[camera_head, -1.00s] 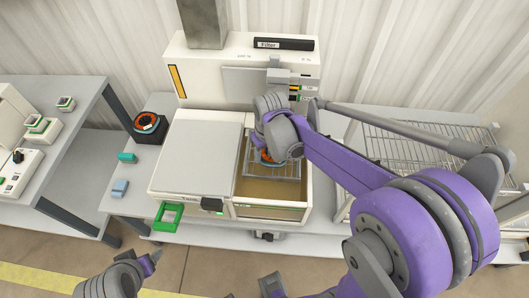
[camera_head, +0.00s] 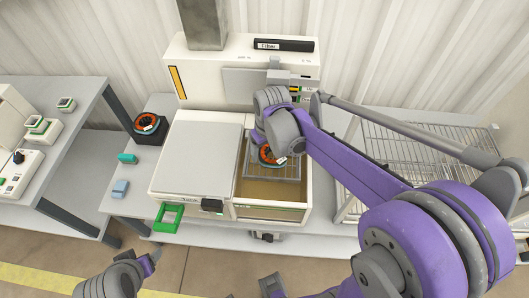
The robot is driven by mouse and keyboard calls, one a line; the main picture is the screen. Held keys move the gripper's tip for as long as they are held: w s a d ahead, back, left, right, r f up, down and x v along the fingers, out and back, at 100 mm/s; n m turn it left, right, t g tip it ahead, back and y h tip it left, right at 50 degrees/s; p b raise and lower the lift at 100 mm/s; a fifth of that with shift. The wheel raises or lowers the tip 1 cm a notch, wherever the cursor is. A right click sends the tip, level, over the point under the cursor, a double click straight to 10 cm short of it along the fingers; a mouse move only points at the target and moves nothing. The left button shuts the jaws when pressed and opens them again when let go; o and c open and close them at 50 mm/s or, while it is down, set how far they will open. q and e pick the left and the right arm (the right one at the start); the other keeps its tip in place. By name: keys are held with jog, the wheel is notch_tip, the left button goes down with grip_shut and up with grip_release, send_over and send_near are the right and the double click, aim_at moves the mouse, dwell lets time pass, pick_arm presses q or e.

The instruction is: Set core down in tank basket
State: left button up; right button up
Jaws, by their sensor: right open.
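The core is an orange and dark ring (camera_head: 269,155) lying in the wire basket (camera_head: 276,180) inside the open right-hand part of the white tank machine (camera_head: 196,158). My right gripper (camera_head: 277,150) is open just above the core, and its wrist hides part of the ring and the basket's back. I cannot tell whether the fingers still touch the core. My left gripper (camera_head: 150,262) is low at the front, in front of the bench and away from the tank; its fingers are too small to judge.
Another orange-ringed core (camera_head: 147,124) sits on a black holder left of the tank. A green frame (camera_head: 169,217), a teal block (camera_head: 127,157) and a blue block (camera_head: 120,188) lie on the bench. A wire rack (camera_head: 412,150) stands at the right.

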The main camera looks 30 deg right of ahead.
aim_at(267, 160)
notch_tip(267, 160, up, 9)
jog(key=s, duration=0.1)
jog(key=s+a+f+t, duration=0.2)
jog(key=s+f, duration=0.1)
jog(key=s, duration=0.4)
jog(key=s+a+f+m+t, duration=0.1)
jog(key=s+a+f+t, duration=0.1)
jog(key=s+f, duration=0.2)
jog(key=s+p, duration=0.1)
jog(key=s, duration=0.2)
